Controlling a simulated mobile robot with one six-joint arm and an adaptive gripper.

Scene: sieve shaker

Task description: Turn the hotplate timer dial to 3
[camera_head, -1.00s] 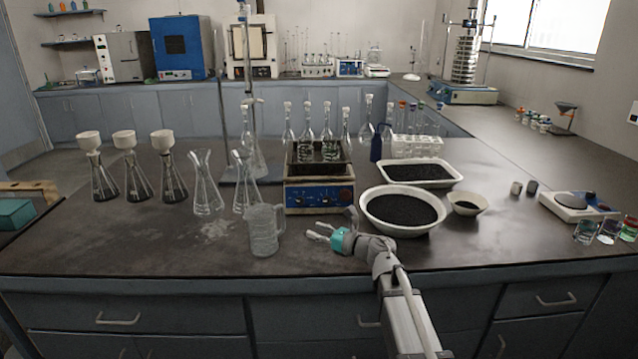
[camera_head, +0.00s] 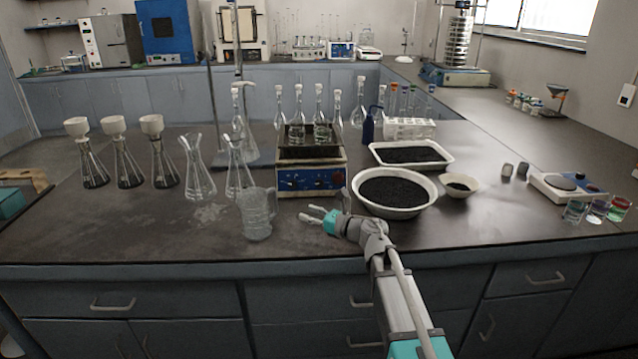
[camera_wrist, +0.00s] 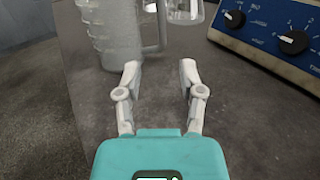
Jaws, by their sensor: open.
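The hotplate (camera_head: 311,180) stands on the bench with a blue front panel; flasks stand on its top. In the wrist view its blue panel (camera_wrist: 262,32) is at the upper right and shows two black knobs with white pointers. One knob (camera_wrist: 293,41) has numbers around it; the other knob (camera_wrist: 234,19) is to its left. I cannot tell for sure which is the timer dial. My gripper (camera_head: 317,214) is open and empty, in front of the hotplate and apart from it. In the wrist view the fingers (camera_wrist: 160,75) point toward the bench left of the knobs.
A glass jug (camera_head: 257,214) stands just left of my gripper; it also shows ahead of the fingers in the wrist view (camera_wrist: 112,32). A white bowl of black grains (camera_head: 394,192) is to the right. Conical flasks (camera_head: 198,170) stand further left.

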